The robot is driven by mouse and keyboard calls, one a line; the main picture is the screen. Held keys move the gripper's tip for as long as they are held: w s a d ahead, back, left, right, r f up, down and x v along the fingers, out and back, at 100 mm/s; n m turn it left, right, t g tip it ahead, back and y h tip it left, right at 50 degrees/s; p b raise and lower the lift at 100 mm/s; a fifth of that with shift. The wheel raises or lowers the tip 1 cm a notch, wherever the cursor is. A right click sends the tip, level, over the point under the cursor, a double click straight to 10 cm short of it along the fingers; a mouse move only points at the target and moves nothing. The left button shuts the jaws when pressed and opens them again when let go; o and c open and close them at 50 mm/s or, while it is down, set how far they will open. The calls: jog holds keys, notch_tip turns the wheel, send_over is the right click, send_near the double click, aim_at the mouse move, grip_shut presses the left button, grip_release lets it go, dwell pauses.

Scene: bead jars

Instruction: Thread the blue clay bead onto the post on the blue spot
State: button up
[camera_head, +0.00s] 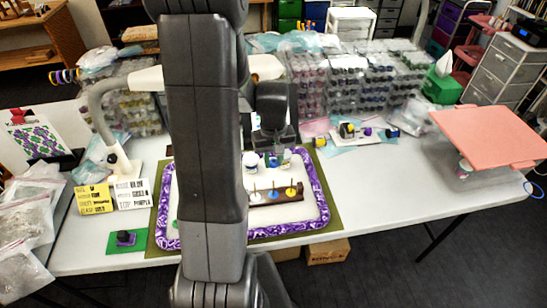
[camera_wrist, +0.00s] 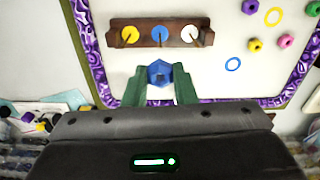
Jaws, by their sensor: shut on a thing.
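The blue clay bead (camera_wrist: 160,73), faceted, is held between the green fingertips of my gripper (camera_wrist: 160,82) in the wrist view. It is just short of the dark wooden post board (camera_wrist: 160,22) and appears apart from it. The board carries a yellow spot (camera_wrist: 130,35), a blue spot (camera_wrist: 159,34) and a white spot (camera_wrist: 189,33), each with a thin post. The bead lines up roughly with the blue spot and its post shows no bead on it. In the head view the board (camera_head: 275,199) stands on the white tray, and my arm hides much of the tray's left.
A purple patterned rim (camera_head: 322,192) borders the tray. Bead jars (camera_head: 365,80) are stacked behind.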

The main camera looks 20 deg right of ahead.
jog(key=shift+f, duration=0.1)
jog(key=shift+f+b, duration=1.65)
jog(key=shift+f, duration=0.75)
jog(key=shift+f+b, duration=0.65)
jog(key=shift+f, duration=0.1)
jog(key=shift+f+b, duration=3)
jog(key=shift+f, duration=0.4)
dwell(1.3)
